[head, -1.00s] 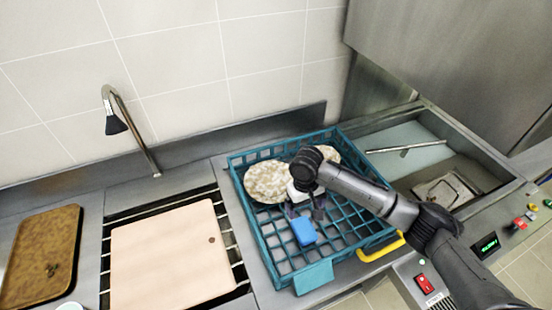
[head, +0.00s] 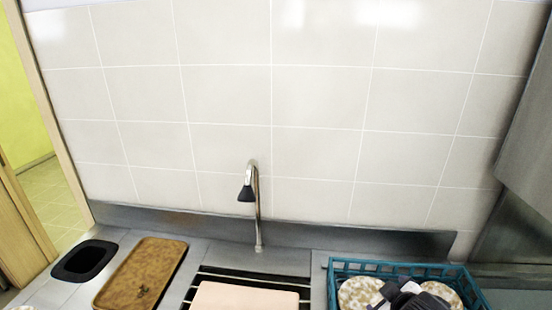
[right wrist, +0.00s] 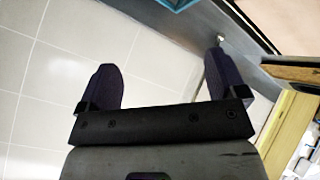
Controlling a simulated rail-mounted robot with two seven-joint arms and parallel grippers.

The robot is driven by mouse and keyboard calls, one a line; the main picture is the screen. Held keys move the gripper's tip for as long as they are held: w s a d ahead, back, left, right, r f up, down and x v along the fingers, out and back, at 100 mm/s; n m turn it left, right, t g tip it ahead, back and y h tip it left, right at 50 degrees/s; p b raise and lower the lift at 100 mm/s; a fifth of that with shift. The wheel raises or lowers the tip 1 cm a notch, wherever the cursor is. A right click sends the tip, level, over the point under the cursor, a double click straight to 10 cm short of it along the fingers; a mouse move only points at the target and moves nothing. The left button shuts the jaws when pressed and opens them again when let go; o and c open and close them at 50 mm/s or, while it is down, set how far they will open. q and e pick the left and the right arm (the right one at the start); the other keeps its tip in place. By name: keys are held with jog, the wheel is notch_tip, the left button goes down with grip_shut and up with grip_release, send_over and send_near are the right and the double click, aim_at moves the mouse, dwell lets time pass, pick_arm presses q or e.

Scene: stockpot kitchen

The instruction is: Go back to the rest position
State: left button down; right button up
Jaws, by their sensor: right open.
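My right gripper (right wrist: 160,75) is open in the right wrist view, with its two dark fingers apart and nothing between them. Pale tiles show behind it. In the head view, a dark part of my right arm (head: 412,297) shows at the bottom edge, in front of the teal basket (head: 400,267). My left gripper is in neither view.
The basket holds patterned plates (head: 358,293); its lower part is cut off. A tap (head: 257,205) stands at the back. A counter edge (right wrist: 245,35) passes near the right gripper.

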jog(key=s+a+f+m+g, duration=0.1)
jog(key=s+f+m+g, duration=0.1)
jog(key=s+f, duration=0.7)
jog(key=s+a+f+m+g+y, duration=0.15)
jog(key=s+f, duration=0.45)
jog(key=s, duration=0.7)
jog(key=s+a+f+m+g, duration=0.1)
jog(key=s+f+m+g, duration=0.1)
jog(key=s+f, duration=0.7)
jog(key=w+p+v, duration=0.2)
jog(key=p+v, duration=1)
jog(key=w+r+p+v, duration=0.1)
jog(key=w+p+v, duration=0.1)
jog(key=p+v, duration=1)
jog(key=shift+w+a+r+p, duration=0.15)
jog(key=shift+a+r+p, duration=0.25)
jog(key=shift+r, duration=0.55)
jog(key=shift+n, duration=0.25)
